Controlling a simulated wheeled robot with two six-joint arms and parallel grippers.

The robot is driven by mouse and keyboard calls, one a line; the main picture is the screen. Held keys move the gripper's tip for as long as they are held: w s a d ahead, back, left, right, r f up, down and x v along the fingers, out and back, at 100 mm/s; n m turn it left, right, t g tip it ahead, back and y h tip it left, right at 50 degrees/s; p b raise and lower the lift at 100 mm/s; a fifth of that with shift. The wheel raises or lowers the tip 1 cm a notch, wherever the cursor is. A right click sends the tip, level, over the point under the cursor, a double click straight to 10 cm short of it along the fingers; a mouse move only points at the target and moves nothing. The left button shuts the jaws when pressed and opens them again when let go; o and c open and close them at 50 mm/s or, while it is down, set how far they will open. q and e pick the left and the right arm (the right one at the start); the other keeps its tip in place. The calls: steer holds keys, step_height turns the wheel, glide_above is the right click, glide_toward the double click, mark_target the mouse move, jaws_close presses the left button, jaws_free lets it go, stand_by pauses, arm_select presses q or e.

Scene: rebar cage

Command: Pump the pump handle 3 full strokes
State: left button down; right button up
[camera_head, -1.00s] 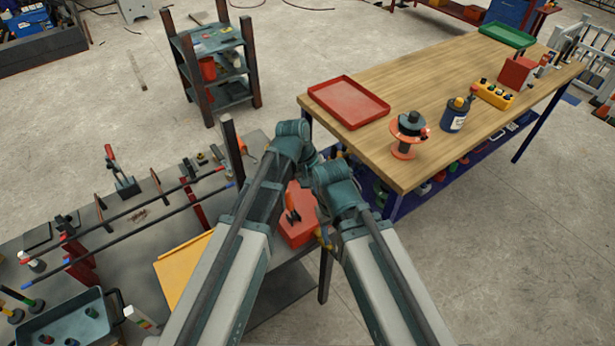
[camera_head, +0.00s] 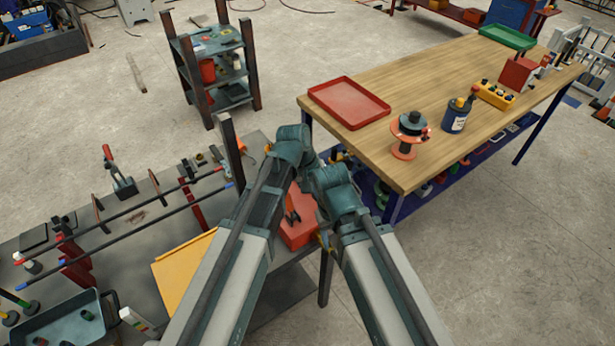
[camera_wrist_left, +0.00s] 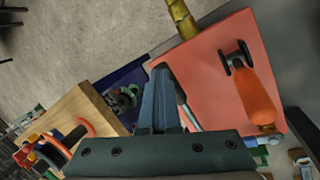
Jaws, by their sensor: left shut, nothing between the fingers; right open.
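A flat red box-shaped unit (camera_head: 300,232) stands at the right end of the grey bench, partly behind my forearms. In the left wrist view its salmon-red top (camera_wrist_left: 215,62) fills the upper right. An orange part with black pieces (camera_wrist_left: 258,95) lies on that top, and a brass fitting (camera_wrist_left: 182,18) sits at its edge. A thin grey rod (camera_wrist_left: 190,118) shows beside my left gripper (camera_wrist_left: 160,72), which is shut and empty near the box's edge. I cannot tell for sure which part is the pump handle. My right gripper is open, mostly hidden behind its own arm.
A wooden table (camera_head: 440,100) stands to the right with a red tray (camera_head: 348,103) and an orange spool (camera_head: 404,150). The grey bench (camera_head: 150,245) on the left carries bars and a blue-grey tray (camera_head: 70,325). A dark post (camera_head: 231,155) rises near my left arm.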

arm_select(q)
step_height(320, 180, up, 8)
steer(key=w+a+p, duration=0.1)
steer(key=w+p, duration=0.1)
steer(key=p, duration=0.6)
steer(key=shift+w+a, duration=0.2)
steer(key=shift+a, duration=0.15)
steer(key=shift+s+d+f+b, duration=0.2)
steer(key=shift+s+f+b, duration=0.05)
steer(key=shift+f+b, duration=0.4)
steer(key=shift+s+d+f+b, duration=0.15)
steer(key=shift+s+f+b, duration=0.1)
steer(key=shift+f+b, duration=0.35)
steer(key=shift+s+d+f+b, duration=0.2)
steer(key=shift+s+f+b, duration=0.05)
steer(key=shift+f+b, duration=0.4)
